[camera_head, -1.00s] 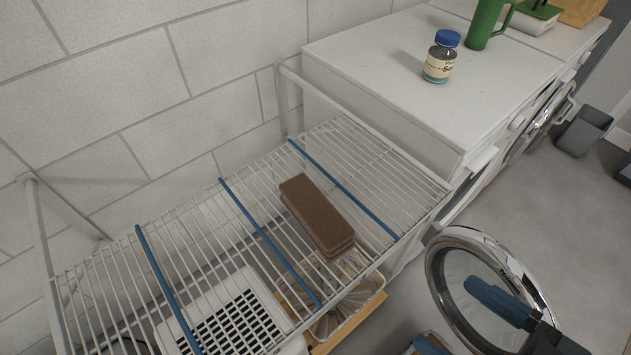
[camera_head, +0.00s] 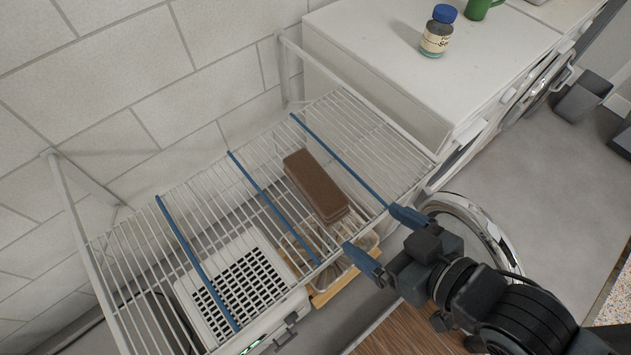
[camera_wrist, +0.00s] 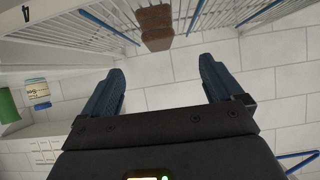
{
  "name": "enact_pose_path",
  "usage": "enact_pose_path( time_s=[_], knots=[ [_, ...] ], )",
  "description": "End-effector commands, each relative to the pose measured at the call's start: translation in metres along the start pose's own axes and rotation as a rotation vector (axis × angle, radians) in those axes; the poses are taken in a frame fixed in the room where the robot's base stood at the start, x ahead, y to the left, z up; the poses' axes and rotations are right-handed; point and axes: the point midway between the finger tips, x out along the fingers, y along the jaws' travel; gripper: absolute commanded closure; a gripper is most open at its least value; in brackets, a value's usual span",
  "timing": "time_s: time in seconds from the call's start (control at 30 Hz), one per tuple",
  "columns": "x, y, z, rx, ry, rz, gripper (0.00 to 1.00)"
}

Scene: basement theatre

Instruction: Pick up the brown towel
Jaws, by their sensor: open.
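The brown towel (camera_head: 315,185) is folded into a flat oblong and lies on the white wire rack (camera_head: 130,230), between two blue bars. My gripper (camera_head: 375,238) is at the rack's front edge, to the lower right of the towel and apart from it. Its two blue fingers are spread with nothing between them. In the wrist view the towel (camera_wrist: 155,25) is at the top, beyond the open fingers (camera_wrist: 158,85) and slightly left of the middle between them.
A white machine (camera_head: 400,60) stands right of the rack, with a blue-capped jar (camera_head: 437,35) and a green mug (camera_head: 478,8) on top. A round washer door (camera_head: 470,215) hangs open behind my gripper. A white basket-like box (camera_head: 235,275) is under the rack. A tiled wall is behind.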

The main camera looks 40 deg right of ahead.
Motion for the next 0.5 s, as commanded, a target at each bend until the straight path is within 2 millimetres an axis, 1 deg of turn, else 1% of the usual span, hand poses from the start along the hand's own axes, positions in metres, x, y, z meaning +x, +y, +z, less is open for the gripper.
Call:
enact_pose_path(
  time_s=[0.03, 0.1, 0.2, 0.33, 0.5],
  knots=[
    [0.018, -0.001, -0.005, 0.002, -0.021, 0.004, 0.06],
    [0.039, -0.001, -0.008, 0.006, -0.069, 0.012, 0.06],
    [0.064, -0.001, -0.014, 0.013, -0.132, 0.028, 0.06],
    [0.086, -0.001, -0.022, 0.021, -0.200, 0.046, 0.06],
    [0.099, 0.000, -0.028, 0.027, -0.250, 0.062, 0.06]
  ],
)
